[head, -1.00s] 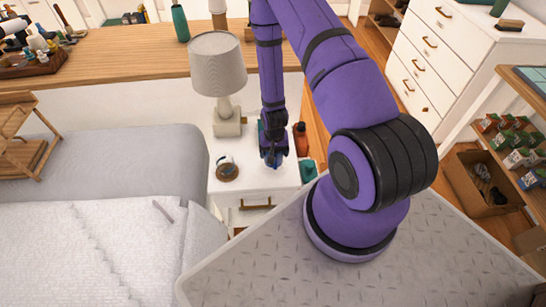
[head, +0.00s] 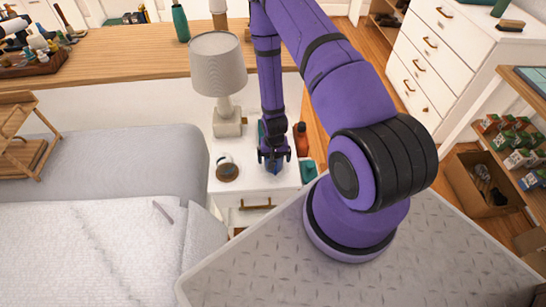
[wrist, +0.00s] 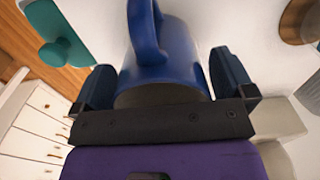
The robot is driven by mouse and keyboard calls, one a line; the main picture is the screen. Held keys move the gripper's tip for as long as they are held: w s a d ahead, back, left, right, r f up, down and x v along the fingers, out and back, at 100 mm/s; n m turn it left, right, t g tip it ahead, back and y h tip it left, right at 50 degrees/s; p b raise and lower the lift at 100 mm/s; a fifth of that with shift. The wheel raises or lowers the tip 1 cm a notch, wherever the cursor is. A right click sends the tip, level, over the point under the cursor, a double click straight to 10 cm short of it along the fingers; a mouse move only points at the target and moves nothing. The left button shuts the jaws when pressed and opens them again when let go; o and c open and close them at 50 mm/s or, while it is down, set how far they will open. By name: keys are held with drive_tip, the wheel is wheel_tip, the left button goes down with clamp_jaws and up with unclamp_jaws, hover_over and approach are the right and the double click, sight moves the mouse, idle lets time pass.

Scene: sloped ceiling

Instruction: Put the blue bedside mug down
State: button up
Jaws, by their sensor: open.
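The blue mug (wrist: 172,62) fills the middle of the wrist view, its handle pointing up the picture. In the head view a small part of the mug (head: 274,169) shows under my gripper (head: 274,156), over the white nightstand (head: 250,183). My gripper (wrist: 163,82) is open, with one finger on each side of the mug and a visible gap at least on the left. The mug appears to rest on the nightstand top, but its contact with it is hidden.
A grey lamp (head: 217,75) stands at the back of the nightstand. A round brown object with a white top (head: 227,170) is left of the mug. An orange-brown bottle (head: 301,140) and a teal item (head: 308,171) are to the right. The bed (head: 90,240) is at left.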

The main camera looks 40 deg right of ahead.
drive_tip(key=w+a+r+n+t, duration=0.1)
drive_tip(key=a+r+n, duration=0.15)
drive_tip(key=r, duration=1.95)
drive_tip(key=w+a+r+n+t, duration=0.1)
drive_tip(key=a+r+t, duration=0.15)
drive_tip(key=r, duration=1.85)
drive_tip(key=s+a+r+n+t, duration=0.1)
drive_tip(key=s+a+r, duration=0.1)
drive_tip(key=s+r, duration=0.8)
drive_tip(key=s+a+r+n, duration=0.2)
drive_tip(key=s+a+r, duration=0.1)
drive_tip(key=s+r, duration=0.6)
drive_tip(key=shift+s+a+r+t, duration=0.25)
drive_tip(key=shift+s+r+t, duration=0.15)
drive_tip(key=shift+s, duration=0.2)
